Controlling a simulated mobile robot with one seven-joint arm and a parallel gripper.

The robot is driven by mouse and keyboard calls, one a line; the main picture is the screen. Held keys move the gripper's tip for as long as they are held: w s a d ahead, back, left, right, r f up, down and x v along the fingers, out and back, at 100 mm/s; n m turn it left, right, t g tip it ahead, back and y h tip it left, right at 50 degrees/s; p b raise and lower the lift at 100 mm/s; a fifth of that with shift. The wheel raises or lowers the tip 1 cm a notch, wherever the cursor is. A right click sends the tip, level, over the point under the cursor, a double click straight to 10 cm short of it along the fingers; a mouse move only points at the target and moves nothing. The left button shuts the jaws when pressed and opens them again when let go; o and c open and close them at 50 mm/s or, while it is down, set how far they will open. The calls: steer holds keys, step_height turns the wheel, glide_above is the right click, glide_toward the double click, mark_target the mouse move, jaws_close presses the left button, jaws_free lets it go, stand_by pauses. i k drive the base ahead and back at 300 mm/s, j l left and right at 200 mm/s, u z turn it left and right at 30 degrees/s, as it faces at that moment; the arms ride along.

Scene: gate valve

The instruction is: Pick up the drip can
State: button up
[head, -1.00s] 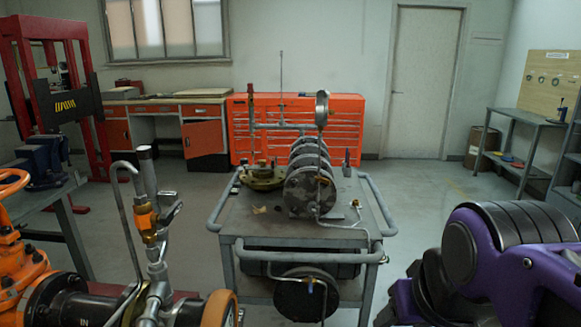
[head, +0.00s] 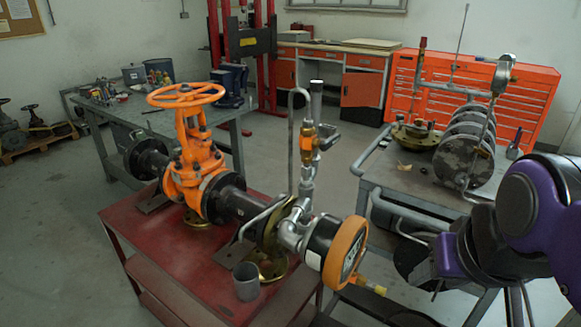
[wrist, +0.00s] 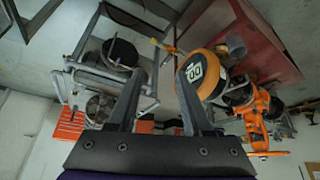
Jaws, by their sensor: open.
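The drip can is most likely the small grey open-topped cup (head: 246,281) standing upright on the front edge of the red bench, below the gate valve's pipework. A grey cup shape also shows in the wrist view (wrist: 236,46), beyond the round orange-rimmed gauge. My gripper (wrist: 160,76) is open, its two dark fingers apart with nothing between them. It is well away from the can, which lies up and to the right of the fingers in the wrist view. In the head view my purple arm is at the right edge; I cannot make out the fingertips there.
The orange gate valve (head: 188,150) and its pipe run along the red bench (head: 130,228). The orange-rimmed gauge (head: 345,253) overhangs the bench's right end, close to the can. A grey cart (head: 400,178) with round flanges stands at right. Open floor lies at left.

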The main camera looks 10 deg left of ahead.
mark_target(245, 274)
steer(key=u, duration=1.15)
steer(key=j+z, duration=0.1)
steer(key=z, duration=0.2)
steer(key=i+j+z, duration=0.1)
steer(key=j+z, duration=0.25)
steer(key=i+j+z, duration=0.1)
steer(key=j+z, duration=0.45)
steer(key=j, duration=0.55)
